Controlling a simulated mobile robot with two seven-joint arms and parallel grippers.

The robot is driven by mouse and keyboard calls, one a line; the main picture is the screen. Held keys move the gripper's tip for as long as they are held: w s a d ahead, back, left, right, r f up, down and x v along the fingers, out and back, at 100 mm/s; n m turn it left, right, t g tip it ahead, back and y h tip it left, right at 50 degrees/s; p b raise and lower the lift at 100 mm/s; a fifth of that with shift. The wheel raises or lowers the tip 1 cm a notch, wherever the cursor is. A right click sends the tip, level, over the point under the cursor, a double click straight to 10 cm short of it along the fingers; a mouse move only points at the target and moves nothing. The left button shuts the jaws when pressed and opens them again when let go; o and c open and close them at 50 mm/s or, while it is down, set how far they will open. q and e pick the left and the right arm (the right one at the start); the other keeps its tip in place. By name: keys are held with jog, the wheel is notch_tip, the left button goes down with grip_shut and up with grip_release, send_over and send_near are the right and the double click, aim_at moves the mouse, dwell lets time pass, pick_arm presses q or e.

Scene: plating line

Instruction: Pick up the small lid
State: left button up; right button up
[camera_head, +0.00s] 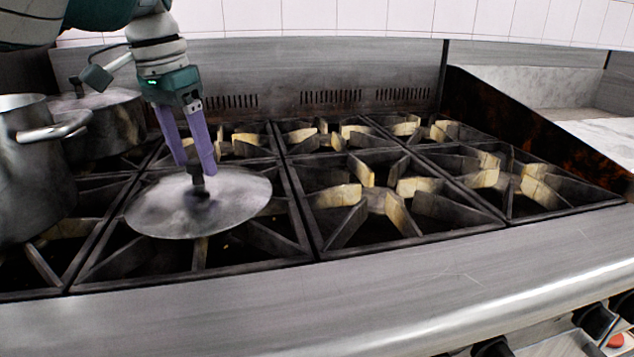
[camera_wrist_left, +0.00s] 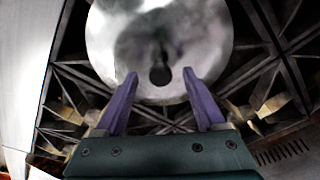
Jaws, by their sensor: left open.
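The small lid (camera_head: 233,186) is a round grey metal disc with a dark knob at its centre. It lies on a burner grate at the left of the stove in the head view. It also shows in the left wrist view (camera_wrist_left: 205,35), with its dark knob (camera_wrist_left: 160,74) in line with the gap between my fingers. My left gripper (camera_head: 193,170) has purple fingers and points down over the lid, close to the knob. In the left wrist view the gripper (camera_wrist_left: 160,80) is open, with nothing held between the fingers. My right gripper is not in view.
A large pot (camera_head: 30,170) with a side handle stands at the left edge. A lidded pot (camera_head: 105,120) stands behind it, close to my left arm. The burner grates (camera_head: 385,205) to the right are empty. A steel front ledge (camera_head: 400,290) runs along the stove.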

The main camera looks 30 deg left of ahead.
pick_arm(q)
jog(key=shift+f, duration=0.15)
grip_shut()
dwell(0.5)
dwell(0.9)
